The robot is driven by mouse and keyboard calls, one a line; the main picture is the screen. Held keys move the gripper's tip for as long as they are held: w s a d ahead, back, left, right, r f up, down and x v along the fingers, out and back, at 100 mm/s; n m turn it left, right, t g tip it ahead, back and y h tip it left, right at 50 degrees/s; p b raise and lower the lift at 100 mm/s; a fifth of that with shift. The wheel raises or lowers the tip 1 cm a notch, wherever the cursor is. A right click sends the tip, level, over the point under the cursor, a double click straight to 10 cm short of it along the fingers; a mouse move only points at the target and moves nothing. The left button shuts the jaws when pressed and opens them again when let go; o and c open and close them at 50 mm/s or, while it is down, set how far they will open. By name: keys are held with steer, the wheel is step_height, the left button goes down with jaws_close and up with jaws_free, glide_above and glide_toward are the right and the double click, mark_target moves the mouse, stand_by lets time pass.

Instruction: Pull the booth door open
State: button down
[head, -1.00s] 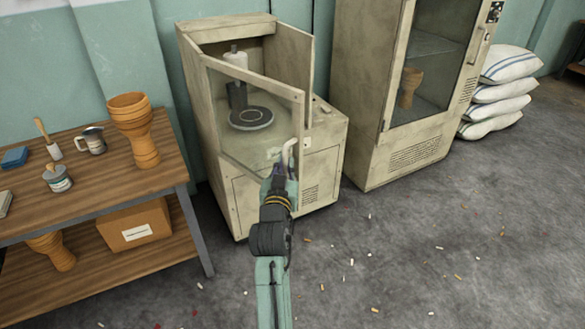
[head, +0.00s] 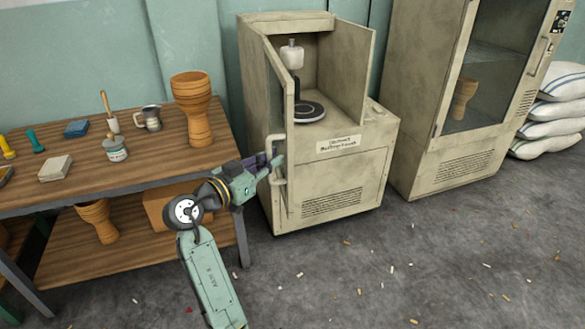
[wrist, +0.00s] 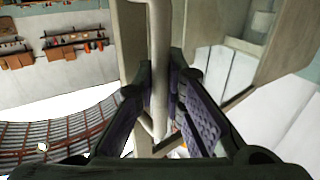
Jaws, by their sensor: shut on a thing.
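The booth (head: 350,165) is a beige cabinet with a label on its front and an open upper chamber. Its glazed door (head: 272,85) stands swung wide open toward the left, seen nearly edge-on in the head view. The pale door handle (head: 277,160) is a vertical bar on the door's outer edge. My gripper (head: 272,165) is shut on this handle. In the wrist view the handle (wrist: 159,70) runs upright between the two dark fingers, with the door edge (wrist: 133,45) just behind it.
A tall glass-fronted cabinet (head: 470,120) and stacked sacks (head: 550,110) are at the right. The littered floor (head: 400,260) in front is free.

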steer(key=shift+s+a+f+m+g+h+b, duration=0.1)
steer(key=shift+a+m+g+h+b, duration=0.15)
steer(key=shift+a, duration=0.45)
steer(key=shift+s+a+f+m+g+h+b, duration=0.15)
steer(key=shift+a+g+h, duration=0.15)
steer(key=shift+a, duration=0.4)
steer(key=c, duration=1.7)
jaws_free()
steer(key=shift+r, duration=0.2)
steer(key=shift+o, duration=0.2)
steer(key=shift+w, duration=0.1)
steer(key=shift+a, duration=0.15)
steer(key=v, duration=1.2)
steer(key=shift+r, duration=0.1)
